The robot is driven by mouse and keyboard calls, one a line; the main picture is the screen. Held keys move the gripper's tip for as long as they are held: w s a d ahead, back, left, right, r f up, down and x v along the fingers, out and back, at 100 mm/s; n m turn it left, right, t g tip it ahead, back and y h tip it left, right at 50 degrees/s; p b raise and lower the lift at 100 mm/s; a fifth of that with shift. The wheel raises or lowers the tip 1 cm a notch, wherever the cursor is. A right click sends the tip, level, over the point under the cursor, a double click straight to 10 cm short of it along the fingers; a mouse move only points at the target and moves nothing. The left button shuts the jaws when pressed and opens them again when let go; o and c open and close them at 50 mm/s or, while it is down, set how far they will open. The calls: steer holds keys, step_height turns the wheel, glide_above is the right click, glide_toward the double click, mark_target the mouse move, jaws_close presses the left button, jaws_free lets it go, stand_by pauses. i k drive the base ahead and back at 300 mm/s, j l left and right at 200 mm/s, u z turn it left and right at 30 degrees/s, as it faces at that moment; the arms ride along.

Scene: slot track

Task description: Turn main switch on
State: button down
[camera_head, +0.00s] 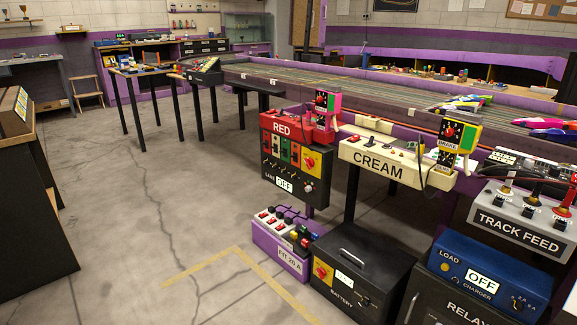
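No switch in view carries a readable "main" label. A red rotary knob on a yellow plate (310,162) sits on the black panel (272,172) under the red "RED" station; a display there reads OFF. A similar red-on-yellow rotary knob (322,272) is on the front left of the black box marked BATTERY (372,262), on the floor below the cream station; the text on its small white label is too small to read. The blue charger box (500,268) at the lower right shows OFF beside LOAD. My gripper is not in view.
A purple fuse box (282,252) stands left of the battery box. The cream station (392,160) overhangs the battery box. The grey TRACK FEED box (520,214) has several levers and cables. The concrete floor (175,215) is clear at left, with yellow tape (262,270) before the boxes.

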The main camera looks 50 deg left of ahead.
mark_target(309, 162)
steer(key=u, duration=1.9)
steer(key=i+l, duration=0.1)
steer(key=i, duration=0.8)
steer(key=i+l, duration=0.15)
steer(key=i, duration=0.7)
